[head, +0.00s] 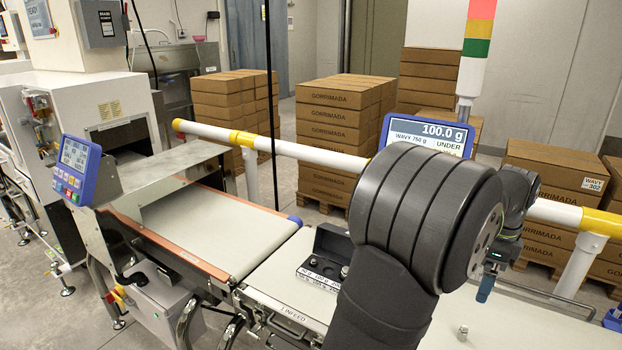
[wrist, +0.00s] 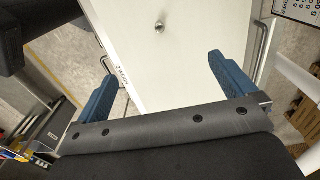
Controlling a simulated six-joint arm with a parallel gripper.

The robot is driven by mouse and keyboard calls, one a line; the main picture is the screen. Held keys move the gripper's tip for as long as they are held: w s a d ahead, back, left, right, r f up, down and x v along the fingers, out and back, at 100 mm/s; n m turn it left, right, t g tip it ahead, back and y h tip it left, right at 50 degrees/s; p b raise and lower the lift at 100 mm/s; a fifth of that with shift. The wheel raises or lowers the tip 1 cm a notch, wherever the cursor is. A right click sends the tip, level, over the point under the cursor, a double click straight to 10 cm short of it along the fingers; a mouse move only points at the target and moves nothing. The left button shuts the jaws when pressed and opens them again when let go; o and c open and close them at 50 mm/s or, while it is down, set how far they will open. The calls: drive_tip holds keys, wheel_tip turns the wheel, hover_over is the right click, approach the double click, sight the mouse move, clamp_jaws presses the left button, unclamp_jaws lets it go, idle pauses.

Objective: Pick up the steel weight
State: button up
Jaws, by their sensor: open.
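A small steel weight (head: 463,333) stands on the white infeed surface (head: 300,262), near the bottom of the head view. It also shows in the wrist view (wrist: 159,27), at the top and roughly in line with the gap between my fingers. My gripper (wrist: 161,70) is open and empty, its two blue fingers apart over the white surface. The weight lies beyond the fingertips, not between them. In the head view my gripper (head: 487,284) hangs behind my large grey arm joint, and only one blue finger shows clearly.
An open black weight case (head: 333,241) holds small weights, partly hidden by my arm. The belt (head: 215,228) runs left of it. A display (head: 428,134) reads 100.0 g and UNDER. A white and yellow rail (head: 300,151) crosses behind. The white surface around the weight looks clear.

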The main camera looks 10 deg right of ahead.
idle(0.4)
drive_tip(key=c, duration=1.2)
drive_tip(key=n, duration=2)
hover_over(464, 328)
drive_tip(key=shift+h, duration=0.3)
drive_tip(key=f, duration=0.8)
drive_tip(key=w+f, duration=0.1)
drive_tip(key=f, duration=0.4)
drive_tip(key=shift+a, duration=0.35)
drive_tip(key=shift+s+d+f, duration=0.1)
drive_tip(key=shift+s+f, duration=0.1)
drive_tip(key=shift+f, duration=0.65)
drive_tip(key=shift+s+d+f, duration=0.15)
drive_tip(key=shift+f, duration=0.7)
drive_tip(key=shift+s+d+f, duration=0.1)
drive_tip(key=shift+s+f, duration=0.1)
drive_tip(key=shift+f, duration=0.65)
